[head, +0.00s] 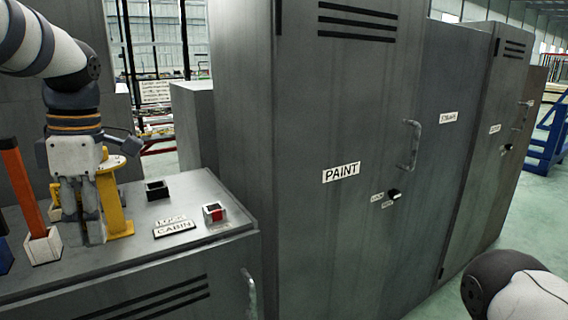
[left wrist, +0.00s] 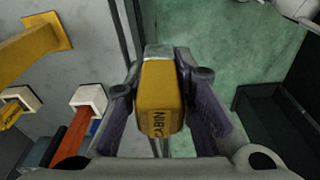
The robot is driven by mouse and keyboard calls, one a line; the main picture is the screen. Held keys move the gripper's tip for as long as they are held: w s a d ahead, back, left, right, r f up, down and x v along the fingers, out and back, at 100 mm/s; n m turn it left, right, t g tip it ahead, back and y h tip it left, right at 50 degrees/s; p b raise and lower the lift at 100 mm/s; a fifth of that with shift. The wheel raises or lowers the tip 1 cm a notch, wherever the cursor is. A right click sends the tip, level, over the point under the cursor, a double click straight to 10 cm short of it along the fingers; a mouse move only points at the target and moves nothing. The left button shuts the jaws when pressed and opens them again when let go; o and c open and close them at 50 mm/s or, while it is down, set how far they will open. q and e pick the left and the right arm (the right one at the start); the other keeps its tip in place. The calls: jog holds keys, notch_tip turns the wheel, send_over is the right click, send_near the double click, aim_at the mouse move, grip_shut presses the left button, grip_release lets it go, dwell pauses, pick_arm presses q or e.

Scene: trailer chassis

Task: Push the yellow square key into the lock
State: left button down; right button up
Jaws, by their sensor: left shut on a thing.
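In the left wrist view, a yellow square key (left wrist: 160,95) with dark lettering and a pale metal end sits between the fingers of my left gripper (left wrist: 163,90). The gripper is shut on it. In the head view my left gripper (head: 82,218) points down over the left part of the grey cabinet top, beside a yellow stand; the key is mostly hidden there. A sign reading LOCK CABIN (head: 174,227) lies to the right, with a black square socket (head: 157,189) behind it and a pale box with a red face (head: 214,213) beside it. My right gripper is out of view.
An orange-red handle (head: 27,180) stands in a white holder (head: 43,246) left of my gripper. The yellow stand (head: 115,200) rises close by. A tall grey PAINT cabinet (head: 340,110) closes off the right side. The front of the cabinet top is bare.

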pick_arm(q)
jog(key=s+d+f+m+t, duration=0.1)
jog(key=s+d+f+m, duration=0.25)
jog(key=f+m, duration=0.8)
jog(key=s+d+f+m+t+h, duration=0.1)
jog(key=s+d+f+m, duration=0.5)
jog(key=m, duration=0.5)
jog(key=s+d, duration=0.2)
jog(key=s, duration=0.1)
jog(key=shift+d+m, duration=0.3)
jog(key=shift+m, duration=0.05)
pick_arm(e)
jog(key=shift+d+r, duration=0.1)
pick_arm(q)
jog(key=shift+r, duration=0.1)
